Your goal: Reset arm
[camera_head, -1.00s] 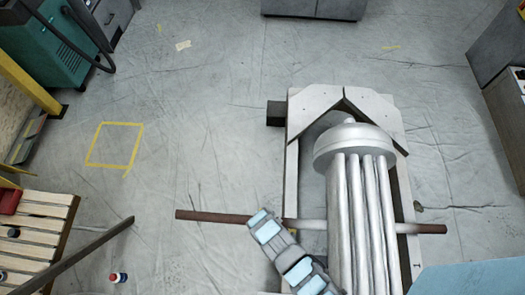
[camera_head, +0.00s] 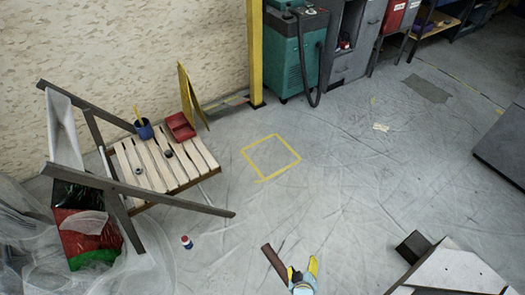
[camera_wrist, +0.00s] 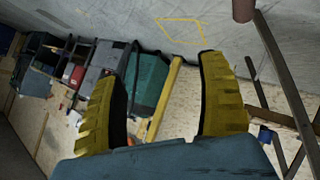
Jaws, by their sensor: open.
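My gripper (camera_head: 303,270) shows at the bottom edge of the head view, with yellow fingers apart. In the wrist view its two yellow ridged fingers (camera_wrist: 160,100) are spread wide with nothing between them. The end of a brown rod (camera_head: 273,262) lies just left of the gripper in the head view. A rod end also shows at the top of the wrist view (camera_wrist: 243,10); whether the gripper touches it I cannot tell. Most of my arm is out of the head view.
A green machine (camera_head: 298,50) stands at the back. The floor around the yellow taped square (camera_head: 271,157) is clear.

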